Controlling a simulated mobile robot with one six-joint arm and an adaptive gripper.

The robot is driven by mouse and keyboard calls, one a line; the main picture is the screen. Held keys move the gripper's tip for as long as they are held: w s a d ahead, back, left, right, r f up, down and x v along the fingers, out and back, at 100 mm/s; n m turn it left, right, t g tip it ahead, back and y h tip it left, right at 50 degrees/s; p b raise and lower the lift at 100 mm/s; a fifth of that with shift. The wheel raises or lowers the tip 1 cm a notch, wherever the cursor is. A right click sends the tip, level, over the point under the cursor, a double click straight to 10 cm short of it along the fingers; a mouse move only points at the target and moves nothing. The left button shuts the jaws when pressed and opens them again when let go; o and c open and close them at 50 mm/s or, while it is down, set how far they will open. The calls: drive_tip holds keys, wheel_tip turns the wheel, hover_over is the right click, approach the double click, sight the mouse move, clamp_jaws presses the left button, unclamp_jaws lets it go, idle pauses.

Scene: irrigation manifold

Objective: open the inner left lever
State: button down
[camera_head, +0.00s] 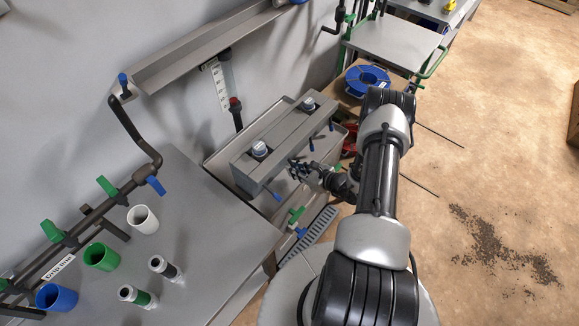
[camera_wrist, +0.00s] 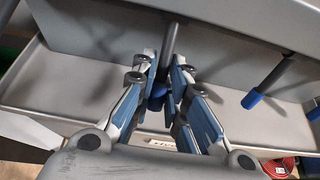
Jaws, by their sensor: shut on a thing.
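A grey manifold box (camera_head: 275,143) carries several levers with dark stems and blue tips along its front. My gripper (camera_head: 300,168) is at the second lever from the left; it also shows in the wrist view (camera_wrist: 165,72). Its two fingers are shut on that inner left lever (camera_wrist: 170,40), one on each side of the stem. The lever's blue tip shows low between the fingers. The outer left lever (camera_head: 277,195) stands free, left of my gripper. In the wrist view the neighbouring lever (camera_wrist: 268,82) is to the right, clear of the fingers. The fingers partly hide the held lever.
A grey tray (camera_wrist: 80,75) lies behind and below the levers. A grey bench (camera_head: 200,225) with cups and green-handled pipework is at the left. A wall trough (camera_head: 200,50) runs above. A blue hose reel (camera_head: 367,80) lies beyond the box. The floor at right is mostly open.

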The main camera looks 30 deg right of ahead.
drive_tip(key=r+g+p, duration=0.1)
drive_tip(key=g, duration=0.1)
drive_tip(key=s+r+g+h+p, duration=0.1)
drive_tip(key=g+p, duration=0.1)
drive_tip(key=shift+s+d+r+h, duration=0.15)
drive_tip(key=shift+d+r+h, duration=0.05)
drive_tip(key=shift+h, duration=0.1)
drive_tip(key=shift+s+d+r+g+h+p, duration=0.1)
drive_tip(key=shift+s+r+g+h+p, duration=0.15)
drive_tip(key=shift+g+p, duration=0.3)
drive_tip(key=shift+s+r+g+h+p, duration=0.15)
drive_tip(key=shift+r+g+p, duration=0.15)
drive_tip(key=shift+g, duration=0.45)
drive_tip(key=shift+w, duration=0.15)
drive_tip(key=shift+d+r+g, duration=0.1)
drive_tip(key=shift+g, duration=0.2)
drive_tip(key=c, duration=2)
unclamp_jaws()
drive_tip(key=shift+c, duration=0.2)
drive_tip(key=shift+o, duration=1.3)
drive_tip(key=shift+r, duration=0.1)
drive_tip(key=shift+o, duration=1.1)
